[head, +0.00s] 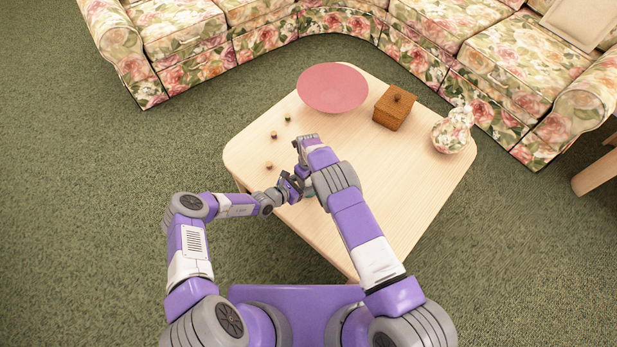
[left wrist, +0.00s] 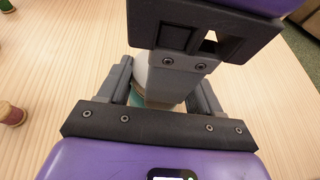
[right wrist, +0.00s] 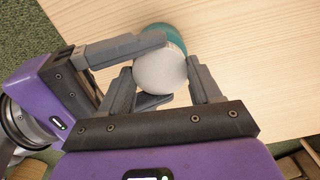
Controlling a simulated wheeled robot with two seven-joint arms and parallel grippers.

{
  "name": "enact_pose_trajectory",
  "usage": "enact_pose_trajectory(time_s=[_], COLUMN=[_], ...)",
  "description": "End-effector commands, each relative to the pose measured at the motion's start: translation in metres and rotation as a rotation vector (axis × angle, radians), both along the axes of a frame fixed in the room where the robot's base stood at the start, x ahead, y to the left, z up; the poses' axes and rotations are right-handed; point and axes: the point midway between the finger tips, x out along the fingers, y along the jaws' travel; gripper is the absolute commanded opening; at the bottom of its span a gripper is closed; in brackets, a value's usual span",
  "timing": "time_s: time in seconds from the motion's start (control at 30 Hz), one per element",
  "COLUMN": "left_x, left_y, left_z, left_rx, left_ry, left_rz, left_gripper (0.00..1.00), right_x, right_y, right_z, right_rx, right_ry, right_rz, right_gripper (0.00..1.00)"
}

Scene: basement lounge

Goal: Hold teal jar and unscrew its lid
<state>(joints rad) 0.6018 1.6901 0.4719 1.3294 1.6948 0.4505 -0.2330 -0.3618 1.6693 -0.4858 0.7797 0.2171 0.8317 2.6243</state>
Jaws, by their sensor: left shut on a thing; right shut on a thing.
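The teal jar (right wrist: 168,36) stands on the light wooden table, with its round white lid (right wrist: 160,73) on top. In the left wrist view only slivers of the teal jar (left wrist: 137,99) and the white lid (left wrist: 141,66) show between the fingers. My left gripper (left wrist: 163,92) is shut on the jar's body from the side. My right gripper (right wrist: 162,88) is shut on the lid from above, one finger on each side. In the head view my arms hide most of the jar. Whether the lid is loose cannot be told.
Several small spools lie left of my grippers, one of them a reddish spool (left wrist: 11,114). Farther back on the table (head: 415,185) stand a pink bowl (head: 333,88), a wooden box (head: 394,109) and a floral pot (head: 452,132). A floral sofa (head: 270,38) is behind.

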Motion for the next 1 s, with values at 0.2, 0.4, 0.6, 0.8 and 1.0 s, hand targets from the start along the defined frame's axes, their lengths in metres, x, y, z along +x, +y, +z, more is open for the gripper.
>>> enact_pose_trajectory(time_s=[0.2, 0.4, 0.6, 0.8, 1.0], left_x=[-0.001, -0.001, -0.001, -0.001, -0.001], left_y=[0.0, 0.0, 0.001, 0.001, 0.001], left_z=[-0.002, -0.002, -0.002, -0.002, -0.002], left_rx=[0.005, 0.005, 0.004, 0.006, 0.005], left_ry=[0.001, 0.002, 0.002, 0.003, 0.003], left_rz=[-0.002, -0.003, -0.003, -0.002, -0.001], left_gripper=[0.0, 0.0, 0.0, 0.0, 0.0], right_x=[0.0, 0.0, 0.0, 0.0, 0.001], right_y=[0.0, 0.0, 0.0, 0.0, 0.0], right_z=[0.0, 0.0, 0.0, 0.0, 0.012], right_rx=[-0.002, -0.002, -0.001, -0.001, -0.001], right_ry=[-0.001, -0.001, -0.001, -0.001, -0.002], right_rz=[0.181, 0.184, 0.181, 0.18, 0.179], right_gripper=[0.27, 0.27, 0.86, 0.89, 0.89])
